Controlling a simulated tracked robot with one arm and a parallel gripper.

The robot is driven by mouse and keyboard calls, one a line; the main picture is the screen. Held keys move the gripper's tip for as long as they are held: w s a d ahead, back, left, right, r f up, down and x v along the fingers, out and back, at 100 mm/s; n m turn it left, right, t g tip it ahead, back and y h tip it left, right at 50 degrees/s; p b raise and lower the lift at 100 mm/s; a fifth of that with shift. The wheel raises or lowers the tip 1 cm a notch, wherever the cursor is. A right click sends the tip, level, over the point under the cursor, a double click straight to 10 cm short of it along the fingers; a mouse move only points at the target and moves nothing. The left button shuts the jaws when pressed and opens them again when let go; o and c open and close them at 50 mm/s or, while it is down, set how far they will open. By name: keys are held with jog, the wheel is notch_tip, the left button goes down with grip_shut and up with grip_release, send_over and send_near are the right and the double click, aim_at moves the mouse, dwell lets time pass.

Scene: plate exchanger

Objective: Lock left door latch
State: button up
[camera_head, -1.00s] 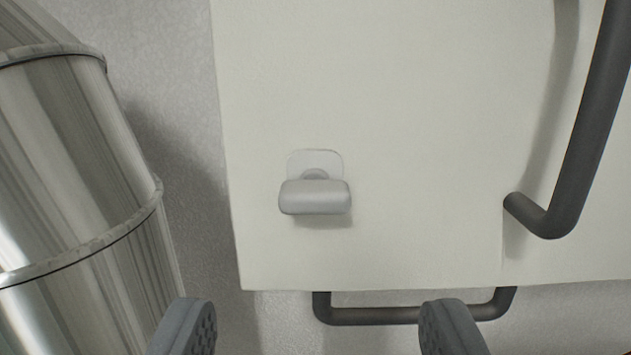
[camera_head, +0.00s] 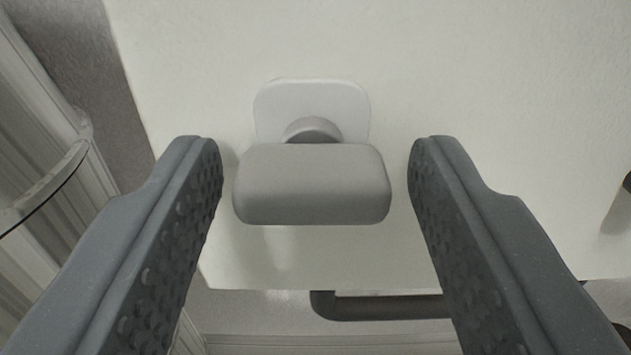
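The latch (camera_head: 312,184) is a grey rounded bar on a short round stem, in front of a pale backing plate (camera_head: 312,100) on the white door panel (camera_head: 480,70). Its bar lies horizontal in the view. My gripper (camera_head: 315,165) is open, with one dark grey padded finger on each side of the latch bar. A small gap shows between each finger and the bar's ends. Neither finger appears to touch it.
A shiny metal-clad pipe (camera_head: 40,150) with a band stands at the left, beyond the panel's edge. A dark handle (camera_head: 380,306) shows below the panel, partly behind my right finger. Another dark handle's end (camera_head: 627,185) shows at the right edge.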

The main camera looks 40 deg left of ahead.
jog(key=c, duration=0.7)
jog(key=shift+o, duration=0.2)
jog(key=shift+s+d, duration=0.1)
jog(key=shift+d, duration=0.15)
jog(key=shift+a+r, duration=0.1)
jog(key=shift+a, duration=0.05)
